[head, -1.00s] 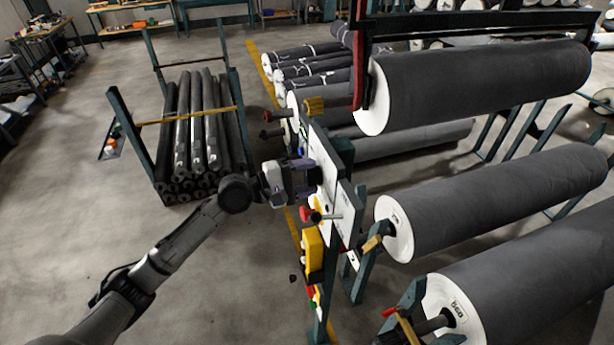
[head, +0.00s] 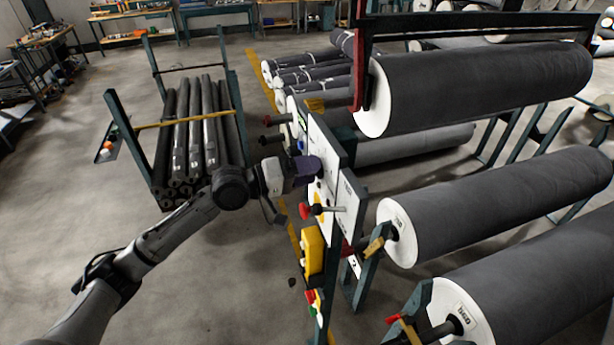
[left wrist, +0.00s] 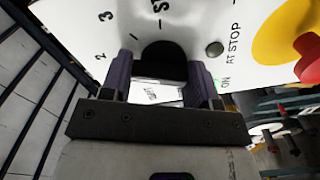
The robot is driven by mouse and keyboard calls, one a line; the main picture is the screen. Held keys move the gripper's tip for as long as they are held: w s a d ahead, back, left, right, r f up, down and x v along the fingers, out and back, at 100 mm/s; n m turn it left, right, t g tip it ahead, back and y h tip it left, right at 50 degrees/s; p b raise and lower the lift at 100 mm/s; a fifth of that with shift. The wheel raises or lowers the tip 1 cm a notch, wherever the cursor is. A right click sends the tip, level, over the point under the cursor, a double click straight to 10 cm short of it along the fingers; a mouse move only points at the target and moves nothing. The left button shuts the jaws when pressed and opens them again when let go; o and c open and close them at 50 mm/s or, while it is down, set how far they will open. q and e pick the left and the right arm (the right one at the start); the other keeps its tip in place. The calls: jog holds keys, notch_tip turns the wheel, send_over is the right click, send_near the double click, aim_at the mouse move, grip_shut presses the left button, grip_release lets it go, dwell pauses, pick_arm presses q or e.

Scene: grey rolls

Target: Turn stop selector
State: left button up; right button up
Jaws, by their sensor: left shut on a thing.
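The stop selector (left wrist: 160,60) is a dark knob on a white panel in the left wrist view. Numbers and partly cut-off lettering are printed around it, with "AT STOP" and "ON" to its right. My left gripper (left wrist: 162,88) is shut on the knob, one purple finger on each side. In the head view my left gripper (head: 306,170) is against the white panel (head: 322,150), and it hides the knob there. The knob's pointer direction cannot be made out. My right gripper is not in view.
A red knob on a yellow disc (left wrist: 285,35) is right of the selector. Large grey rolls (head: 480,85) fill the right side.

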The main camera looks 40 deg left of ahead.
pick_arm(q)
jog(key=m+b, duration=0.1)
jog(key=m, duration=0.4)
jog(key=m+b, duration=0.2)
jog(key=m, duration=0.2)
jog(key=m+b, duration=0.1)
jog(key=m, duration=0.4)
jog(key=shift+f+m, duration=0.25)
jog(key=shift+m, duration=0.05)
dwell(0.4)
jog(key=o, duration=0.9)
